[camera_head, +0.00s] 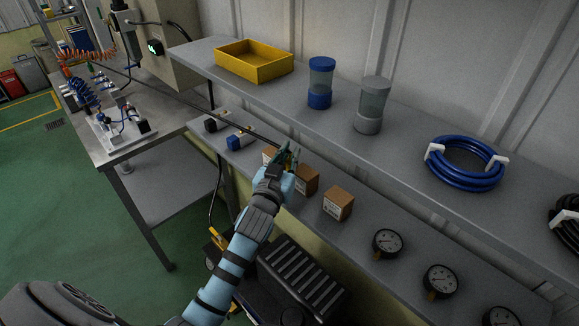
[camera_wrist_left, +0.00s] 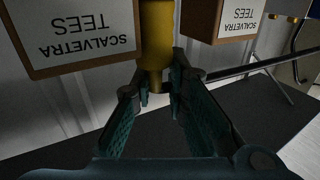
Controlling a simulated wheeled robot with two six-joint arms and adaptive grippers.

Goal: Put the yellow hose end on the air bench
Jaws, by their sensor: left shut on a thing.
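My left gripper (camera_head: 287,157) is over the lower shelf, among small cardboard boxes. In the left wrist view the gripper (camera_wrist_left: 162,92) is shut on the yellow hose end (camera_wrist_left: 157,40), a yellow cylinder between its fingertips. The fingers partly hide its lower tip. A dark hose (camera_head: 250,128) runs from the gripper up and left; it also shows in the left wrist view (camera_wrist_left: 262,66). The air bench (camera_head: 133,148) is the grey metal table at left, with fittings and a blue coil on top. My right gripper is not in view.
Cardboard boxes (camera_head: 338,203) flank the gripper, and pressure gauges (camera_head: 388,242) lie farther right. The upper shelf (camera_head: 420,170) holds a yellow tray (camera_head: 254,72), two canisters and a blue hose coil (camera_head: 465,163). The bench's front corner has bare room.

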